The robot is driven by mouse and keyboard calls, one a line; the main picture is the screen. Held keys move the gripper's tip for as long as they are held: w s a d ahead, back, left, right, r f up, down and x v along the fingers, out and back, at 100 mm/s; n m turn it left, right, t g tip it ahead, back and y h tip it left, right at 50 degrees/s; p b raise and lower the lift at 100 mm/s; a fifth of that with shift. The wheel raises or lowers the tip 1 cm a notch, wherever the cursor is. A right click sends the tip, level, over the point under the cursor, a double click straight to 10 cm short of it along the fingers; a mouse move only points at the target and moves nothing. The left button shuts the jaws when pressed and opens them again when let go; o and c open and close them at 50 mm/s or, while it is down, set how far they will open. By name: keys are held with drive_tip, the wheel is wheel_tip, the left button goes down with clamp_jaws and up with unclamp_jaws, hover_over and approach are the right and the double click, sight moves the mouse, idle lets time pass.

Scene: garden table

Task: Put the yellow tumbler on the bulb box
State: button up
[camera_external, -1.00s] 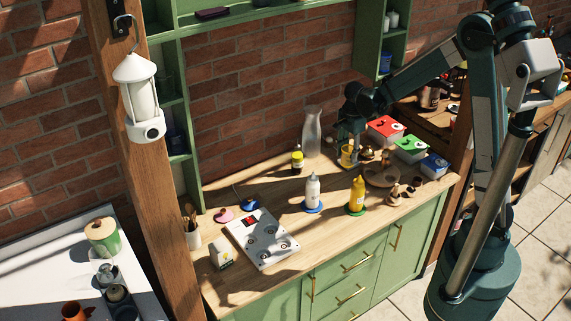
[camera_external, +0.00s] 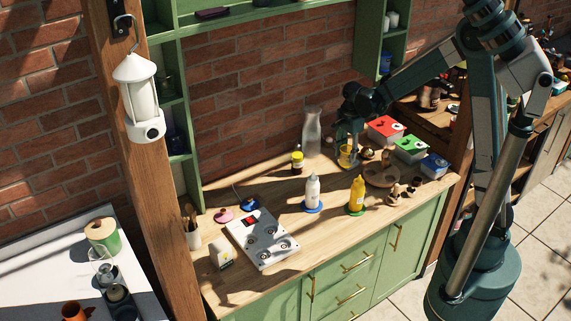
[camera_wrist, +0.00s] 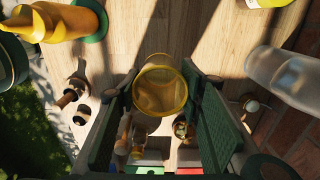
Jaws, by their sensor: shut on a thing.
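The yellow tumbler (camera_external: 345,160) is see-through and stands near the back of the wooden counter, left of the coloured boxes. It also shows in the wrist view (camera_wrist: 160,88), with its round rim facing the camera. My gripper (camera_external: 348,146) reaches down from above and is shut on the tumbler, one finger on each side. I cannot tell whether the tumbler's base touches the counter. A red box (camera_external: 379,132), a green box (camera_external: 405,153) and a blue box (camera_external: 433,167) stand in a row to the right, each with a pale label.
A tall clear bottle (camera_external: 312,132) and a yellow-labelled jar (camera_external: 297,162) stand left of the tumbler. A yellow squeeze bottle (camera_external: 357,194) and a white bottle (camera_external: 313,189) stand nearer the front.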

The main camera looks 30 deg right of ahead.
drive_tip(key=w+a+r+n+p, duration=0.1)
drive_tip(key=w+a, duration=0.1)
drive_tip(key=a, duration=0.6)
drive_tip(key=w+a+r+n, duration=0.1)
drive_tip(key=w+a+r, duration=0.1)
drive_tip(key=a, duration=0.7)
wheel_tip(320, 180, up, 7)
drive_tip(key=n+p, duration=0.4)
drive_tip(key=n, duration=0.3)
hover_over(219, 245)
drive_tip(key=shift+r, duration=0.1)
wheel_tip(219, 245, down, 6)
drive_tip(key=shift+f, duration=0.25)
drive_tip(key=shift+f+p, duration=0.35)
drive_tip(key=shift+f, duration=1.4)
